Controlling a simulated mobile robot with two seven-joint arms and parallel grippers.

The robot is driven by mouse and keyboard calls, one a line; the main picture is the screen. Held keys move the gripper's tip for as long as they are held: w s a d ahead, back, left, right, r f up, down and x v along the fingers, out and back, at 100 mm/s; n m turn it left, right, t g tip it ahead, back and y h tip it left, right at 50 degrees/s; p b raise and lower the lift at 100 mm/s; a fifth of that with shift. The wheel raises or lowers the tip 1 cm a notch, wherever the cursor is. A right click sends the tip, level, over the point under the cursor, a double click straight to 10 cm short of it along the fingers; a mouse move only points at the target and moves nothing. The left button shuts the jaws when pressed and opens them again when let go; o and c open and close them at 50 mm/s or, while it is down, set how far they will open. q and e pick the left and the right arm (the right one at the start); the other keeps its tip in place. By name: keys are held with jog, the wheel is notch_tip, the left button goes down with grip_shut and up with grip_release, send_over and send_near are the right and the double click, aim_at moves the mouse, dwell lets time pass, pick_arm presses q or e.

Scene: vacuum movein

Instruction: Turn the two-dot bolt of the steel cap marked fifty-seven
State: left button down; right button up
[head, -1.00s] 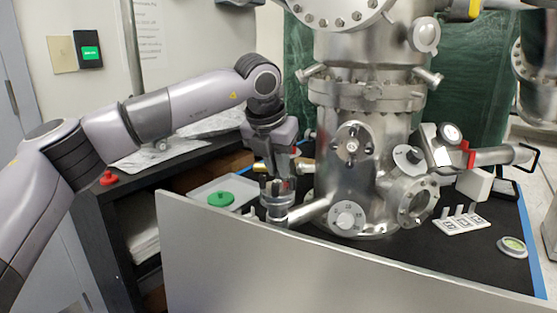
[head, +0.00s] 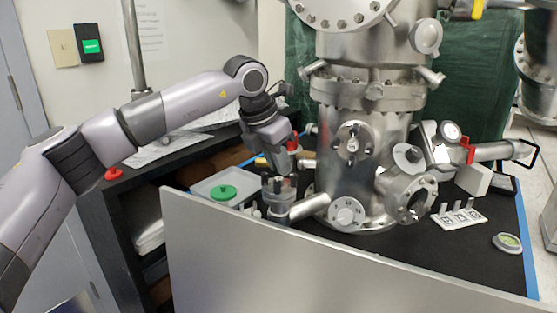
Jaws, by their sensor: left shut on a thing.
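A small steel cap (head: 279,208) sits on the end of the short angled tube at the left foot of the big steel chamber. My left gripper (head: 279,183) comes down onto it from above, tilted, with its fingers at the cap's top edge. It is shut on a small part there, which looks like a bolt of the cap. The fingers hide most of that bolt, and its dots and the cap's number are too small to read. My right gripper is not in view.
The steel chamber (head: 362,190) stands close right of my gripper, with flanged ports sticking out. A tray (head: 208,184) with a green knobbed disc (head: 223,192) lies left. A grey panel (head: 330,265) runs along the front. A white marked block (head: 459,219) lies right.

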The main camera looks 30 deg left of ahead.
pick_arm(q)
jog(key=c, duration=1.4)
grip_release()
jog(key=shift+r, duration=0.1)
jog(key=v, duration=0.7)
jog(key=shift+s+a+p, duration=0.1)
jog(key=shift+p, duration=0.2)
